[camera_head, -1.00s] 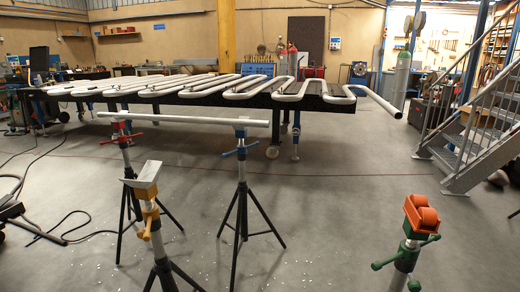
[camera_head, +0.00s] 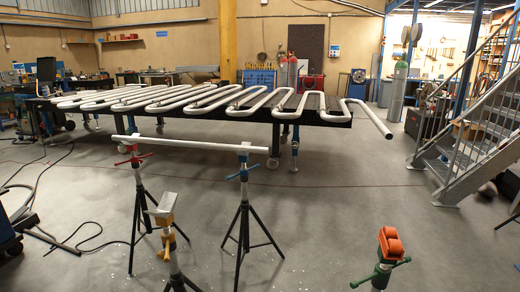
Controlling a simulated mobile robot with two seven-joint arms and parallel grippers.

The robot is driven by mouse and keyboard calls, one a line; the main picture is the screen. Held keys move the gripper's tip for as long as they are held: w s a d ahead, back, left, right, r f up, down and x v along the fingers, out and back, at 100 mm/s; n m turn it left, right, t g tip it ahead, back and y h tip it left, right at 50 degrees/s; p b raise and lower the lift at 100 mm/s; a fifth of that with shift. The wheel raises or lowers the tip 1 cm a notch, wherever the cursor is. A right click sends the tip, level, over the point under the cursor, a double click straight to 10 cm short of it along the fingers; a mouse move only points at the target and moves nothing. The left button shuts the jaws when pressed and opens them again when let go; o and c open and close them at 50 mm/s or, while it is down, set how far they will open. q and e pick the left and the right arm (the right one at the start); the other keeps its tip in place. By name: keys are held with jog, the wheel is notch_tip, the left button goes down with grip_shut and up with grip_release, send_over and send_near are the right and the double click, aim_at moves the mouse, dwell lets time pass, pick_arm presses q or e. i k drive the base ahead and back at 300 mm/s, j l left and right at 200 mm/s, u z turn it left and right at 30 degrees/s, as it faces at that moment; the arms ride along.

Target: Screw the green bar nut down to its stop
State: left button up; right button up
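The green bar nut (camera_head: 381,269) sits on a stand at the lower right in the head view. It has green bars sticking out to the left and right. An orange roller head (camera_head: 390,243) stands on top of it. The stand's lower part is cut off by the bottom edge, and how far the nut is from its stop cannot be told. Neither of my grippers shows in this view.
A yellow-nut stand (camera_head: 169,243) is at lower centre. Red-nut (camera_head: 133,162) and blue-nut (camera_head: 243,172) stands carry a white pipe (camera_head: 195,144). Behind is a table with serpentine coils (camera_head: 240,101). Metal stairs (camera_head: 477,148) rise at right. Floor between the yellow and green stands is clear.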

aim_at(381, 275)
jog(key=z, duration=1.05)
